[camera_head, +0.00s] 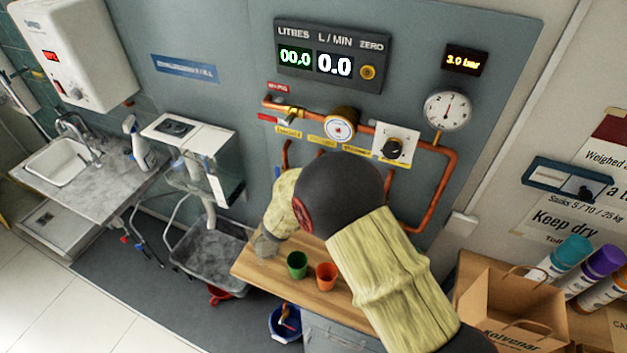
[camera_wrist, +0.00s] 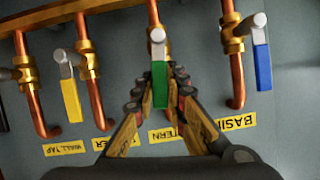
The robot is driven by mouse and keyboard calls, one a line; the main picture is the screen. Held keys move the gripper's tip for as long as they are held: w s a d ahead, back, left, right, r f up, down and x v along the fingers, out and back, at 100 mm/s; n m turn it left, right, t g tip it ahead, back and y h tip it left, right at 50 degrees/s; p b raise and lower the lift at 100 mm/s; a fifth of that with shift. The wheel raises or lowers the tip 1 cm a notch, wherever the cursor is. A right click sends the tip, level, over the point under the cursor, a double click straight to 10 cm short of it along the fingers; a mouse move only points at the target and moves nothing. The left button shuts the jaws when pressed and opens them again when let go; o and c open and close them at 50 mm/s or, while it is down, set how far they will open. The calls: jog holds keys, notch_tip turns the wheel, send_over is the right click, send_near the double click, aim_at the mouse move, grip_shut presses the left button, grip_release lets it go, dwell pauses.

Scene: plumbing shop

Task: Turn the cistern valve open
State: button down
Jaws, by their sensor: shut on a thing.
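The cistern valve shows in the wrist view as a green lever handle (camera_wrist: 159,85) on a brass body in front of a copper pipe. The handle hangs straight down, in line with the pipe. Below it is a yellow label (camera_wrist: 167,133), partly hidden by my fingers, with "TERN" readable. My gripper (camera_wrist: 160,92) is shut on the green handle, with a finger on each side of it. In the head view my arm covers this valve, and I cannot make out the fingers there.
A yellow-handled valve (camera_wrist: 71,101) is left of the gripper and a blue-handled one (camera_wrist: 263,67) is right. A wooden shelf (camera_head: 252,267) below my arm holds a green cup (camera_head: 297,265) and an orange cup (camera_head: 326,277). The flow display (camera_head: 331,54) reads 0.0.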

jog(key=shift+f, duration=0.1)
dwell(0.4)
jog(key=c, duration=1.8)
grip_release()
jog(key=shift+o, duration=0.2)
jog(key=shift+a, duration=0.1)
jog(key=v, duration=1.2)
